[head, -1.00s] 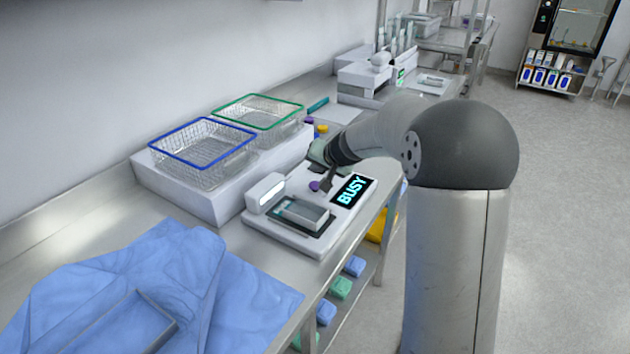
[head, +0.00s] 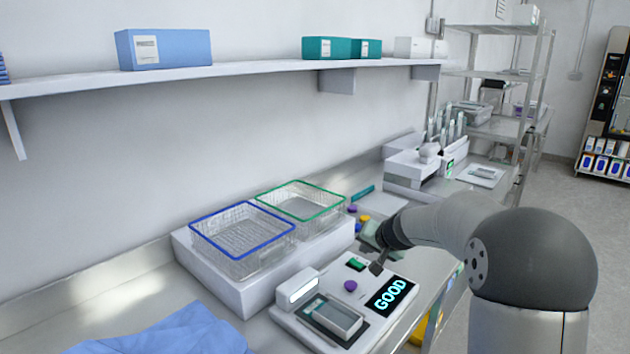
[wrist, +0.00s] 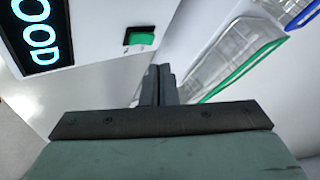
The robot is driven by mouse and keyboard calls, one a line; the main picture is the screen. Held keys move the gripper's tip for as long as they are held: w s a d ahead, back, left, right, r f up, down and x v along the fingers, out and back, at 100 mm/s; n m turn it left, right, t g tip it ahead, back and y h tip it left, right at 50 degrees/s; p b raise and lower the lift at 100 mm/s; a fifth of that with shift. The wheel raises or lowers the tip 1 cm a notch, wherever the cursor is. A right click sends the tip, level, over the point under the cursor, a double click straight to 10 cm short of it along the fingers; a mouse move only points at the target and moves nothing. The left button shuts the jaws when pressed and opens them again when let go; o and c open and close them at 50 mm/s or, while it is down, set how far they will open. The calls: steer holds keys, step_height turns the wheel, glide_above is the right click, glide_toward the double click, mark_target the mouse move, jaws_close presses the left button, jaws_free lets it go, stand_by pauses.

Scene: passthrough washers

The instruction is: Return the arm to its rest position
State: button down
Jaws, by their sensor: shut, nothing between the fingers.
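My gripper (head: 377,267) is above the back part of the white device (head: 290,318), near its green switch (head: 355,264) and purple knob (head: 350,285). In the wrist view my gripper (wrist: 158,72) has its two fingers together with nothing between them. The green switch also shows in the wrist view (wrist: 140,38), just beyond the fingertips. The device display (head: 390,296) reads GOOD. A grey rectangular piece (head: 335,317) lies in the dark recess of the device. My arm reaches in from the right.
A blue-rimmed basket (head: 242,232) and a green-rimmed basket (head: 300,203) stand on a white block (head: 228,284) left of the device. Blue cloth (head: 170,335) lies at the front. A shelf (head: 230,75) runs above the bench. More equipment (head: 425,165) stands farther back.

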steer(key=s+a+n+g, duration=0.1)
steer(key=s+a+g, duration=0.1)
steer(key=s, duration=0.7)
steer(key=s+a+n+g, duration=0.2)
steer(key=s, duration=0.6)
steer(key=s+d+f+n+g+h, duration=0.1)
steer(key=s+f+g, duration=0.1)
steer(key=s, duration=1)
steer(key=s+d+f+g+h, duration=0.2)
steer(key=s, duration=1)
steer(key=shift+s+f+n, duration=0.35)
steer(key=shift+n, duration=0.05)
